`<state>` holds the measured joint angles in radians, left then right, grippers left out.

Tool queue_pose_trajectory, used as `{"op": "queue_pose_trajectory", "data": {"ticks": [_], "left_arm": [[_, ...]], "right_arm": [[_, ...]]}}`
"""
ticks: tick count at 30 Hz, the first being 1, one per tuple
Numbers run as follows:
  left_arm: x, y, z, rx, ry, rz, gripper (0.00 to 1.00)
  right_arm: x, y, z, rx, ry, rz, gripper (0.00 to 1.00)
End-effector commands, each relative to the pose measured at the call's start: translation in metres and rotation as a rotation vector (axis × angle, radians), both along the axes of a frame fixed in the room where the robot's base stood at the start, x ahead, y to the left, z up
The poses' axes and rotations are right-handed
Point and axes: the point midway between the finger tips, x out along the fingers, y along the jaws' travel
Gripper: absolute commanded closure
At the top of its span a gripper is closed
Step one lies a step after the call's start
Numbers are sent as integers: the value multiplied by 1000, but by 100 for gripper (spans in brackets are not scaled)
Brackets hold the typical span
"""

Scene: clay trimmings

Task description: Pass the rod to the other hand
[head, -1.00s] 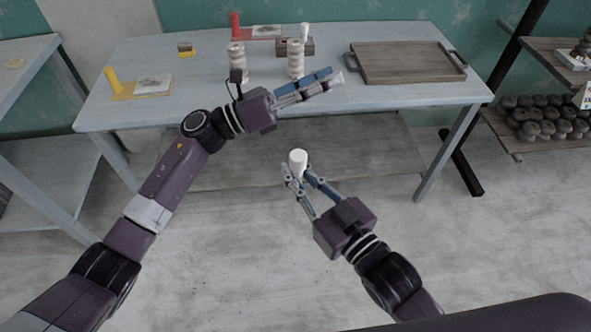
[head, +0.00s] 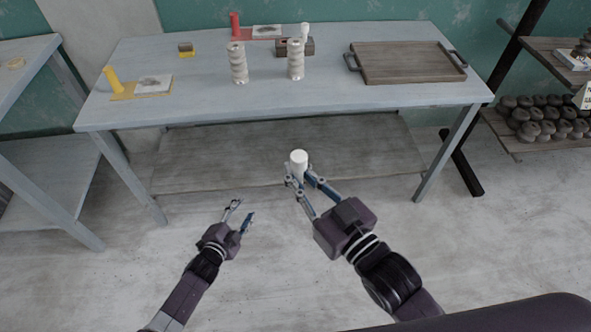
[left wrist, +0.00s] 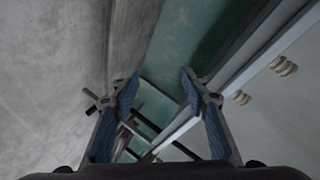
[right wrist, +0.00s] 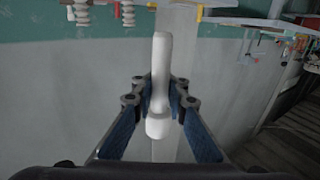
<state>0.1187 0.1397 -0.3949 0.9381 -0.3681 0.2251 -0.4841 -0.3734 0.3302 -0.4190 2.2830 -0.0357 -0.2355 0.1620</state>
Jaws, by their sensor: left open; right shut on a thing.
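The white rod (head: 299,160) is held upright in my right gripper (head: 301,178), in front of the table. In the right wrist view the rod (right wrist: 160,75) stands between the two fingers, its wider end toward the camera. My right gripper is shut on it. My left gripper (head: 243,209) is open and empty, low and to the left of the rod, clearly apart from it. In the left wrist view the blue finger pads of the left gripper (left wrist: 160,80) are spread with nothing between them. The rod is not seen in that view.
The blue-grey table (head: 200,115) holds two ribbed pale columns (head: 238,65), a wooden tray (head: 407,62), a block with a white piece, and red and yellow items. A shelf (head: 545,135) of dark rings stands right. The space between my grippers is clear.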

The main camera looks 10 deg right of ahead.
Motion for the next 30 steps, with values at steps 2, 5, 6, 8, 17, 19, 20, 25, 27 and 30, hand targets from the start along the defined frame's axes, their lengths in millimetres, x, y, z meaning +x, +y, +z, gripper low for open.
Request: {"op": "queue_pose_trajectory", "data": {"ticks": [2, 5, 6, 8, 17, 19, 20, 25, 27, 30], "left_arm": [[-27, 15, -36, -34, 105, 66, 58], [-62, 32, -76, -74, 226, 150, 58], [-76, 38, -90, -90, 271, 184, 58], [-99, 48, -112, -112, 342, 236, 58], [-231, 87, -202, -203, 667, 501, 58], [-265, 95, -218, -219, 739, 566, 58], [-280, 98, -224, -226, 768, 594, 58], [-366, 113, -254, -257, 931, 754, 58], [-400, 117, -262, -267, 990, 815, 58], [-440, 122, -270, -278, 1060, 893, 58]], "right_arm": [[0, 0, 0, 0, -1, 0, 100], [0, 0, 0, 0, -1, 0, 100], [0, 0, 0, 0, -1, 0, 100], [0, 0, 0, 0, -1, 0, 100], [0, 0, 0, 0, -1, 0, 100], [0, 0, 0, 0, -1, 0, 100], [0, 0, 0, 0, -1, 0, 100], [0, 0, 0, 0, -1, 0, 100], [0, 0, 0, 0, -1, 0, 100], [0, 0, 0, 0, -1, 0, 100]]}}
